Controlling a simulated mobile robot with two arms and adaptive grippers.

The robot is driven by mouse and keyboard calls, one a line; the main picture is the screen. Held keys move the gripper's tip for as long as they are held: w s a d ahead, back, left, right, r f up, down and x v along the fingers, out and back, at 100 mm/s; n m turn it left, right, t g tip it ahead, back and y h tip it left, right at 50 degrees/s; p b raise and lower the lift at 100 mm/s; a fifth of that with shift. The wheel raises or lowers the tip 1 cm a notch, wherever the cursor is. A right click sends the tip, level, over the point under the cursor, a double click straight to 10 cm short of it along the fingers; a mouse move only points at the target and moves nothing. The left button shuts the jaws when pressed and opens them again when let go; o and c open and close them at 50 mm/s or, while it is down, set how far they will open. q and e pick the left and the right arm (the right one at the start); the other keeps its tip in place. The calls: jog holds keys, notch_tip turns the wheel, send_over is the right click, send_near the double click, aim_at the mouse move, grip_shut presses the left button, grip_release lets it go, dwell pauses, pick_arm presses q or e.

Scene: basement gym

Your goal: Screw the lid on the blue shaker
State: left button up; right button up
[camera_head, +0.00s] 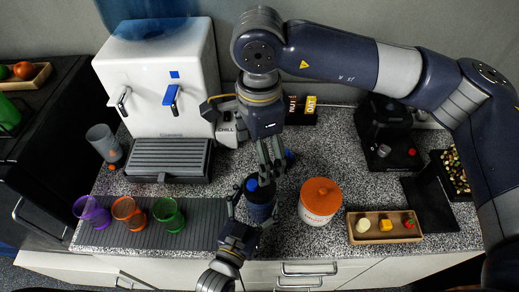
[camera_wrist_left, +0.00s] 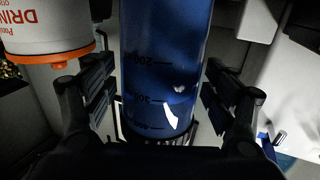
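The blue shaker (camera_head: 262,212) stands upright on the counter, left of the orange-lidded tub. A brighter blue part (camera_head: 252,185) shows at its top; whether this is the lid I cannot tell. My left gripper (camera_head: 254,217) comes from the front edge, its fingers on either side of the shaker. In the left wrist view the shaker body (camera_wrist_left: 165,65) with measuring marks fills the gap between the fingers; firm contact is unclear. My right gripper (camera_head: 268,172) points down right over the shaker's top, its fingertips close to it and partly hiding it. Its grip is unclear.
An orange-lidded white tub (camera_head: 320,203) stands close on the right, with a wooden tray (camera_head: 374,238) beyond. Purple (camera_head: 96,213), orange (camera_head: 130,211) and green (camera_head: 168,215) cups stand left. A white water dispenser (camera_head: 160,75) is behind. A small blue thing (camera_head: 289,156) shows behind my right fingers.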

pick_arm(q)
jog(key=v, duration=1.2)
dwell(0.5)
